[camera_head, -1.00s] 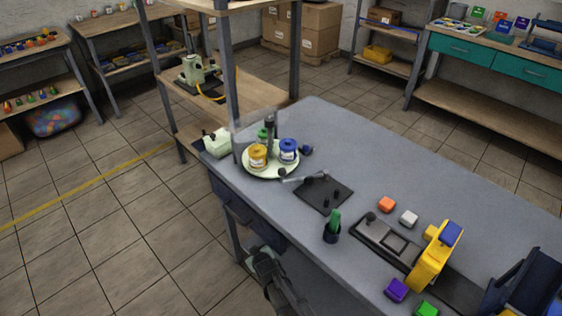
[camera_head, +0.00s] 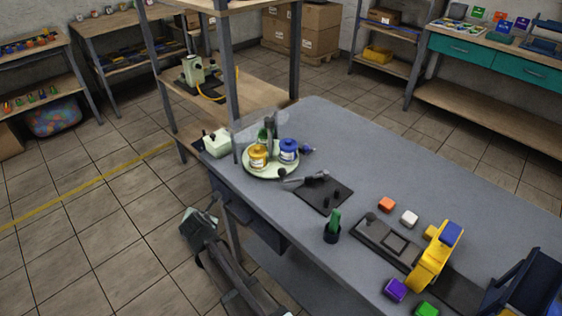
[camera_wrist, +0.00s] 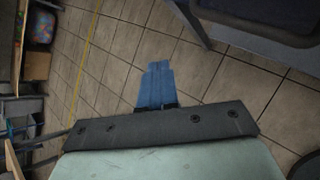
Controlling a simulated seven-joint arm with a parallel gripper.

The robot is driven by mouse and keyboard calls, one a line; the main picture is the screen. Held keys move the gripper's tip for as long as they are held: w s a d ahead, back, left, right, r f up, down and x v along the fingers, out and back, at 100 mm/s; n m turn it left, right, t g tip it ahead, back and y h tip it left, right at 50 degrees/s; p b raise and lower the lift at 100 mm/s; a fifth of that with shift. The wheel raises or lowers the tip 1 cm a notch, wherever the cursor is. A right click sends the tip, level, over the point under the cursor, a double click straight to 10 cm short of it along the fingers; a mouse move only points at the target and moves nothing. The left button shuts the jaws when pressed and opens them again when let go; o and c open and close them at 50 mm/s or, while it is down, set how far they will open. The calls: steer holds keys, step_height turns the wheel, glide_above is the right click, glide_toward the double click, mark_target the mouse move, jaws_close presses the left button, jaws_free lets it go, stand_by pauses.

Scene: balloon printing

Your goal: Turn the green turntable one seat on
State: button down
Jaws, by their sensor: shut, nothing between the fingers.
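The turntable (camera_head: 262,175) is a pale green round plate near the far left corner of the grey bench. It carries a yellow pot (camera_head: 257,158), a blue pot (camera_head: 288,150) and a green pot (camera_head: 264,134), partly hidden behind a dark upright post (camera_head: 271,128). A dark handle-like piece (camera_head: 305,179) lies at its front right edge. My arm is low, in front of the bench's left side and over the floor, apart from the turntable. In the wrist view my gripper (camera_wrist: 158,66) has its blue fingers shut together, with nothing between them, above floor tiles.
A black pad (camera_head: 323,193) and a dark cup with a green item (camera_head: 332,232) stand right of the turntable. A yellow device (camera_head: 436,258) and coloured blocks are further right. A shelf post (camera_head: 231,85) rises beside the turntable. The bench's back middle is clear.

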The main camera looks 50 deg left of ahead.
steer(key=w+d+r+n+t+h, duration=0.1)
steer(key=w+d+r+n+h, duration=0.1)
steer(key=r, duration=0.3)
steer(key=w+d+r+n+t+h, duration=0.1)
steer(key=w+d+r+h, duration=0.15)
steer(key=r, duration=0.25)
steer(key=m+g+h, duration=0.2)
steer(key=m+h, duration=0.1)
steer(key=m, duration=0.4)
glide_toward(286, 165)
steer(key=s+r, duration=0.3)
steer(key=s, duration=0.3)
steer(key=x, duration=0.9)
steer(key=shift+s+d, duration=0.1)
steer(key=shift+d, duration=0.15)
steer(key=shift+w+a+f, duration=0.1)
steer(key=shift+w+f, duration=0.05)
steer(key=shift+w, duration=0.4)
steer(key=shift+w+a+f, duration=0.1)
steer(key=shift+w+f, duration=0.05)
steer(key=shift+w, duration=1.4)
steer(key=shift+w+d+n+y, duration=0.1)
steer(key=shift+w+n+y, duration=0.15)
steer(key=shift+w+n, duration=0.3)
